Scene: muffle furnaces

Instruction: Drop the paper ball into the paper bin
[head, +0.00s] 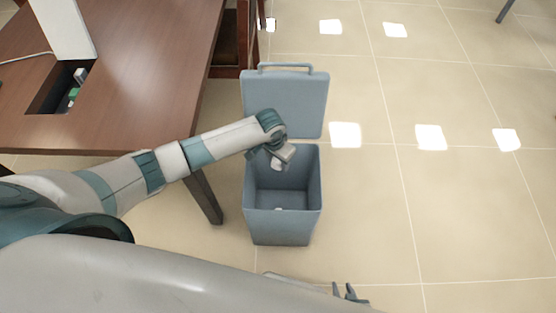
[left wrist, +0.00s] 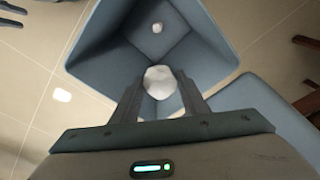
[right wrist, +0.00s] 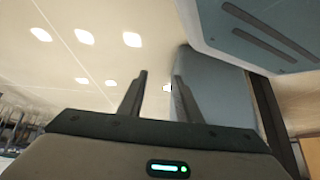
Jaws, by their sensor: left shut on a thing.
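The paper bin (head: 284,228) is a blue-grey box on the floor, with its lid (head: 285,103) raised at the back. My left gripper (head: 279,162) is over the open bin. It is shut on a white crumpled paper ball (left wrist: 160,82), which shows between the fingers in the left wrist view and hangs above the bin's inside. A second small white piece (left wrist: 157,28) lies on the bin floor. My right gripper (head: 350,292) is low at the bottom of the head view. Its fingers stand apart and empty in the right wrist view (right wrist: 160,80).
A brown wooden table (head: 140,85) stands left of the bin, with a leg (head: 203,195) close to it. A wooden chair (head: 245,35) is behind. The tiled floor (head: 420,210) to the right is clear, with bright light patches.

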